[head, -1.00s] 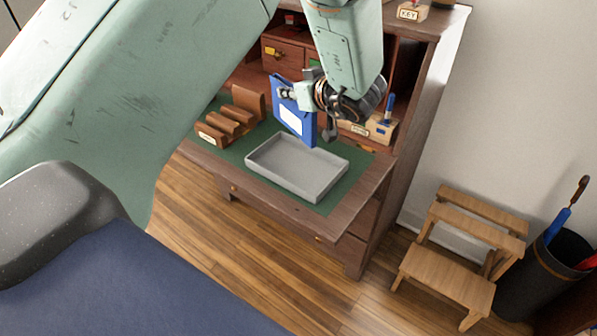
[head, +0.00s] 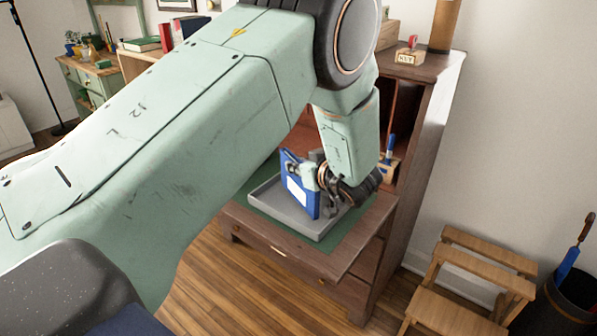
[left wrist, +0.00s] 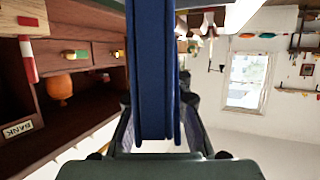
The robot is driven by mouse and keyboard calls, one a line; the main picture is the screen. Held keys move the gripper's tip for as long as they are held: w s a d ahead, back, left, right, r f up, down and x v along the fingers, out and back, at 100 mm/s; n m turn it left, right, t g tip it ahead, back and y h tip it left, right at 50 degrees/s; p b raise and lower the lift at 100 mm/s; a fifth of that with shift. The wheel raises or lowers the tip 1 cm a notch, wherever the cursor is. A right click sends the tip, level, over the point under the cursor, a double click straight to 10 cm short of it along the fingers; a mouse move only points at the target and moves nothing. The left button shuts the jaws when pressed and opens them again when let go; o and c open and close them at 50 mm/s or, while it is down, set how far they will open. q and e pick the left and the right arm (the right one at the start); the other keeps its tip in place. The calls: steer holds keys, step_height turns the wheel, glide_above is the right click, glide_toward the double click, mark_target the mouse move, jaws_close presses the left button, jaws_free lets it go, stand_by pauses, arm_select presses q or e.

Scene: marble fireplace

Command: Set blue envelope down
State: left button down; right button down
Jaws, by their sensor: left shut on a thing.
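The blue envelope (head: 299,186) is upright, with a white label on its face, in the head view. My left gripper (head: 316,177) is shut on it. The envelope is over the grey tray (head: 283,222), which lies on the green mat of the desk. I cannot tell whether its lower edge touches the tray floor. In the left wrist view the envelope (left wrist: 153,70) stands edge-on between the fingers. My right gripper is not in view.
The wooden desk (head: 262,238) has cubbies behind the tray, partly hidden by my arm. A wooden step stool (head: 470,275) and a dark umbrella bin (head: 565,300) stand on the floor at the right.

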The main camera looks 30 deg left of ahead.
arm_select(q)
steer(key=shift+w+f, duration=0.3)
steer(key=shift+f, duration=0.35)
steer(key=shift+s+d+r, duration=0.1)
steer(key=shift+s, duration=0.2)
steer(key=c, duration=1.5)
jaws_free()
steer(key=shift+f, duration=0.25)
steer(key=shift+o, duration=1.1)
steer(key=shift+r, duration=0.1)
steer(key=shift+r, duration=0.1)
